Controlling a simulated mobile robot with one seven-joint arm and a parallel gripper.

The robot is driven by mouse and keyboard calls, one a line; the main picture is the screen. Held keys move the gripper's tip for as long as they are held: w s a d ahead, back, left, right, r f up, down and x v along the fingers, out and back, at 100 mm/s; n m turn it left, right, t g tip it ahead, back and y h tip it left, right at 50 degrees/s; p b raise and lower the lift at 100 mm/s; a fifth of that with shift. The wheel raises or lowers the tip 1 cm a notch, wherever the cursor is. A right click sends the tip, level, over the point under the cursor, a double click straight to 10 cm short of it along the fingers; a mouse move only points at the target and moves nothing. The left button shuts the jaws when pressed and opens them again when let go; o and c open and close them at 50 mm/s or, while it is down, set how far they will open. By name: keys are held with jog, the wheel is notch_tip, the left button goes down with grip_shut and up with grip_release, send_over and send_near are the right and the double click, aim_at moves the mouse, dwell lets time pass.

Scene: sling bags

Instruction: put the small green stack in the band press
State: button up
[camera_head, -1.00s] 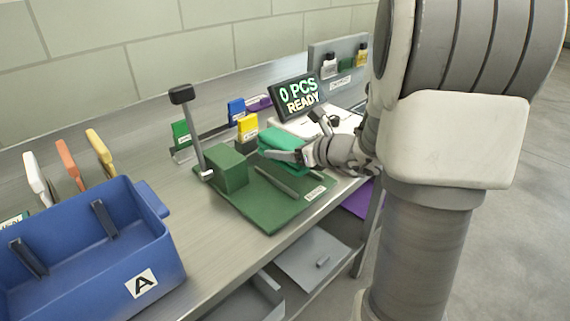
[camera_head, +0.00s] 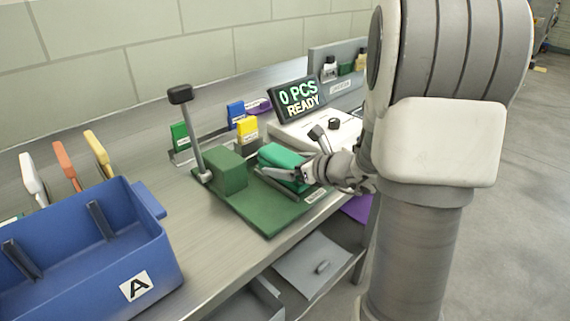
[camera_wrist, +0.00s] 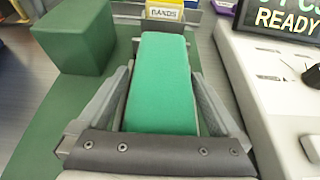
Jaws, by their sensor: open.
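The small green stack (camera_head: 284,165) lies on the right part of the dark green band press (camera_head: 248,211), beside its raised green block (camera_head: 226,170). In the wrist view the stack (camera_wrist: 163,85) is a bright green slab lying lengthwise between my fingers. My gripper (camera_head: 290,176) is at the stack; its fingers (camera_wrist: 160,98) stand on either side with small gaps that look clear of it. The press's lever (camera_head: 190,130) stands upright with a black knob. The far edge of the stack's seat is partly hidden in the head view.
A blue bin (camera_head: 150,245) marked A stands at the front left. A yellow bands box (camera_head: 247,129) stands behind the press. A white counting scale (camera_head: 345,125) and its display (camera_head: 298,97), reading 0 PCS READY, are to the right.

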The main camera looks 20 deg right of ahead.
jog(key=shift+r, duration=0.1)
jog(key=shift+s+r+p, duration=0.1)
jog(key=shift+r+p, duration=0.1)
jog(key=shift+p, duration=0.1)
jog(key=p+v, duration=0.2)
jog(key=v, duration=0.9)
jog(key=shift+s+d, duration=0.2)
jog(key=shift+s, duration=0.2)
